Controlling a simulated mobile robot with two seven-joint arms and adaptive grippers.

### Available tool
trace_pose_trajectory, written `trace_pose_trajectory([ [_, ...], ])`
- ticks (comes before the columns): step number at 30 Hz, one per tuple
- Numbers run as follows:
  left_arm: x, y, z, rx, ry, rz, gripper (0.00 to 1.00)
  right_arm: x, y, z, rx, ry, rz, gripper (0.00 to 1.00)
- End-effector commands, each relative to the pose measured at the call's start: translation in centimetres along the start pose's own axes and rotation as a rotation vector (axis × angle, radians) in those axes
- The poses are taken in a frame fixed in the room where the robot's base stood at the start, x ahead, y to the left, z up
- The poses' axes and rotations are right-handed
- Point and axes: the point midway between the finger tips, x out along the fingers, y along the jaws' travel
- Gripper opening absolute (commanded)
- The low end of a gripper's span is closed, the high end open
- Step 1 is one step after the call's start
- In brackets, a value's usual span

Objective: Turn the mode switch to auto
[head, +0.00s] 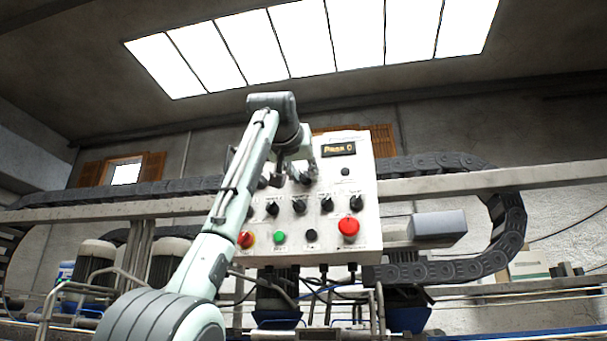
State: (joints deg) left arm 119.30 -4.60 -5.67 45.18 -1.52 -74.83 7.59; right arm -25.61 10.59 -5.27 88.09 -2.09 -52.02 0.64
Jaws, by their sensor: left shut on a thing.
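The white control panel (368,240) stands upright in the middle of the head view. It carries a row of black rotary switches, one of them here (327,204), and more knobs above that row. The labels are too small to read, so I cannot tell which one is the mode switch. My left gripper (294,176) is at the panel's upper left, shut on a black knob of the upper row. The fingers and wrist hide most of that knob, and its pointer direction does not show. My right gripper is not in view.
A dark cable chain (505,222) and a grey rail (500,181) run beside the panel. Cables hang below.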

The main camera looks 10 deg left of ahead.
Motion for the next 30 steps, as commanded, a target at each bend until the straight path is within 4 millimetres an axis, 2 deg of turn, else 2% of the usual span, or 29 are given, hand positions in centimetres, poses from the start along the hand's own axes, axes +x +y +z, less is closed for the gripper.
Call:
trace_pose_trajectory([
  [1,0.0,0.0,0.0,0.000,-0.001,0.001,0.14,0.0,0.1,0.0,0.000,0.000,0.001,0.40],
  [4,0.0,0.0,0.0,0.000,-0.001,0.001,0.01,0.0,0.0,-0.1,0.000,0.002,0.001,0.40],
  [5,0.0,0.0,0.0,0.000,-0.001,0.001,0.00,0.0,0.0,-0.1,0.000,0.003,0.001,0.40],
  [17,0.0,0.0,0.0,0.073,0.000,0.001,0.00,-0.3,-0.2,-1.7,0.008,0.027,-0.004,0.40],
  [30,0.0,-0.1,-0.1,0.432,0.002,0.000,0.00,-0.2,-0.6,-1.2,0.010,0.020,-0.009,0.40],
])
